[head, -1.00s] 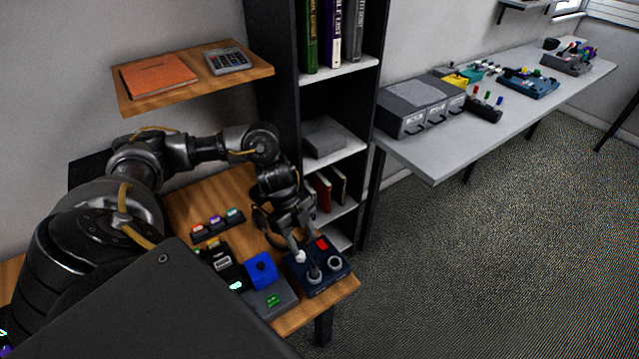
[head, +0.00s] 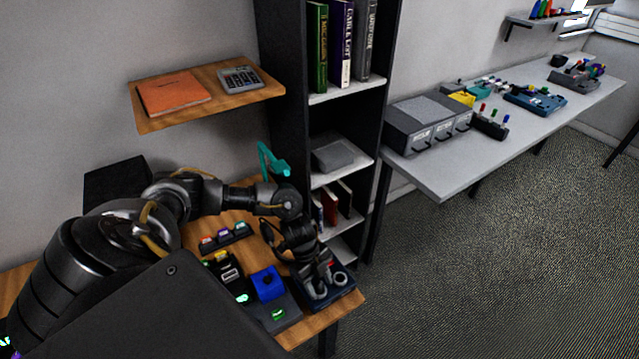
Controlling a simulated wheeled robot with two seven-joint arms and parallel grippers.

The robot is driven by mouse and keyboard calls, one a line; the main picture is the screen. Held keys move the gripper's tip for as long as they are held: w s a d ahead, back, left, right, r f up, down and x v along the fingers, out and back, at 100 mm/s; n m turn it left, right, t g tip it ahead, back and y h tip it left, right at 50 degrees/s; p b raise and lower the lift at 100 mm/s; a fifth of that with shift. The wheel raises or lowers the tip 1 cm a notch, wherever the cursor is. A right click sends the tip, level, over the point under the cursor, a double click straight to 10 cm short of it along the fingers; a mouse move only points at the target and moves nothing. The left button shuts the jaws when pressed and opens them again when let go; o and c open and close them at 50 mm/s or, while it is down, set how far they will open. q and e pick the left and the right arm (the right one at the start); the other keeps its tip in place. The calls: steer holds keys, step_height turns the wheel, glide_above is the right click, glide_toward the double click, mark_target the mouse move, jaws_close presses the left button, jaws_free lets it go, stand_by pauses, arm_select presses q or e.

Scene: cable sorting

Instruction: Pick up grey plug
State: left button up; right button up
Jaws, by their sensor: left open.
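My left gripper (head: 320,275) reaches down over the dark blue box (head: 345,293) at the right end of the wooden desk. It is open, its fingers pointing down at the box top. Round grey pieces (head: 338,279) show on the box top close to the fingers. I cannot tell surely which of them is the grey plug, as the gripper partly covers the box. A small red piece on the box is also partly hidden. My right gripper is not in view.
A blue block (head: 267,283) on a grey unit stands left of the box. Behind it is a strip with coloured plugs (head: 226,236). A teal lamp (head: 270,160) stands behind my arm. A dark bookcase (head: 380,130) rises behind the desk. A grey table (head: 440,184) stands right.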

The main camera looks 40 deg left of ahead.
arm_select(q)
steer(key=shift+f, duration=0.2)
jaws_close()
stand_by(0.3)
